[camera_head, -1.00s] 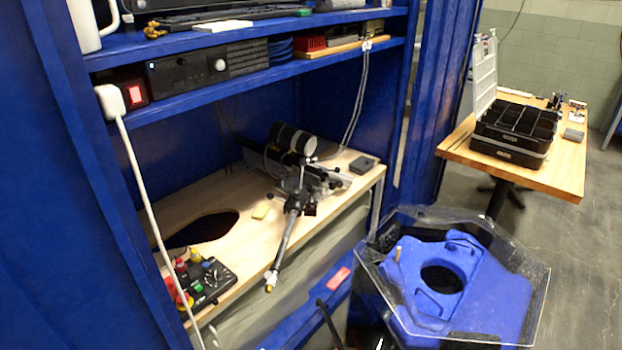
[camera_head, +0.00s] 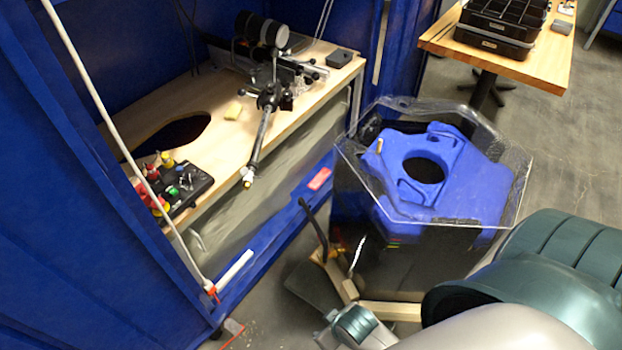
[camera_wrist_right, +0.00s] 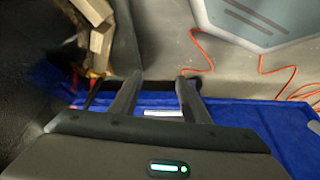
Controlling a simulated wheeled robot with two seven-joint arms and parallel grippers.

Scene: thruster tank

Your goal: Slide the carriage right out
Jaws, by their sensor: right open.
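The apparatus on the wooden bench (camera_head: 220,100) has a black cylinder with a light band (camera_head: 262,30). In front of it is a dark clamp-like block (camera_head: 270,97), and a grey rod with a brass tip (camera_head: 258,145) reaches past the bench's front edge. I cannot tell for sure which part is the carriage. My right gripper (camera_wrist_right: 158,92) is open and empty in the right wrist view, over the floor and a blue strip (camera_wrist_right: 245,110). It is well apart from the apparatus. My left gripper is not in view.
A tank with a blue top (camera_head: 455,180) and clear rim stands right of the bench. A control box with knobs (camera_head: 185,190) sits at the bench's front left. A white cable hangs at left. Wooden bars (camera_head: 390,311) lie low by the tank. An orange cable (camera_wrist_right: 198,55) crosses the floor.

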